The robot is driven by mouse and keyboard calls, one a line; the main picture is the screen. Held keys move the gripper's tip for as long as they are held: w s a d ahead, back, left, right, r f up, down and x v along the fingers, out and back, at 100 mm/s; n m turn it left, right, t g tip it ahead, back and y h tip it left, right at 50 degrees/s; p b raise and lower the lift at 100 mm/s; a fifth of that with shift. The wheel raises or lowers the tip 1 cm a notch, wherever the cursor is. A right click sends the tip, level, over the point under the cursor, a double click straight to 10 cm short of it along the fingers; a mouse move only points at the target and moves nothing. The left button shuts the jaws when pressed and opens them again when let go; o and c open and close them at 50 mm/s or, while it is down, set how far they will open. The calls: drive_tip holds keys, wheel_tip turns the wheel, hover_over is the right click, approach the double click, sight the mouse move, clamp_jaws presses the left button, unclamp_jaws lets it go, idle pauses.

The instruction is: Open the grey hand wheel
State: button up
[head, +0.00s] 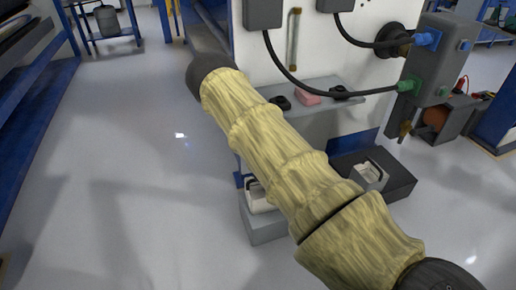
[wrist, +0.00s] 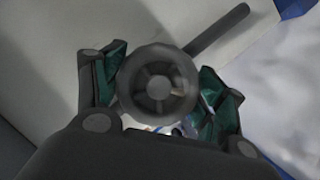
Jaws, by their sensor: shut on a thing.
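The grey hand wheel (wrist: 158,85) is in the middle of the wrist view, round and spoked with a central hub. A grey rod (wrist: 217,29) runs from behind it to the upper right. My gripper (wrist: 165,92) has its green-padded fingers on the left and right of the wheel's rim and is shut on it. The left finger is against the rim; the contact on the right is partly hidden. In the head view my covered arm crosses the middle, and neither the gripper nor the wheel can be made out there.
In the head view a white machine (head: 360,62) with a grey shelf (head: 345,90) stands behind my arm. Cables run to a grey box (head: 436,62). Low grey blocks (head: 265,228) stand on the floor. Blue racks (head: 35,105) line the left; the floor (head: 140,170) between is clear.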

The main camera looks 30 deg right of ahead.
drive_tip(key=shift+s+d+f, duration=0.1)
drive_tip(key=shift+s+f, duration=0.1)
drive_tip(key=o, duration=1)
drive_tip(key=shift+w, duration=0.1)
drive_tip(key=shift+r, duration=0.1)
drive_tip(key=v, duration=1.2)
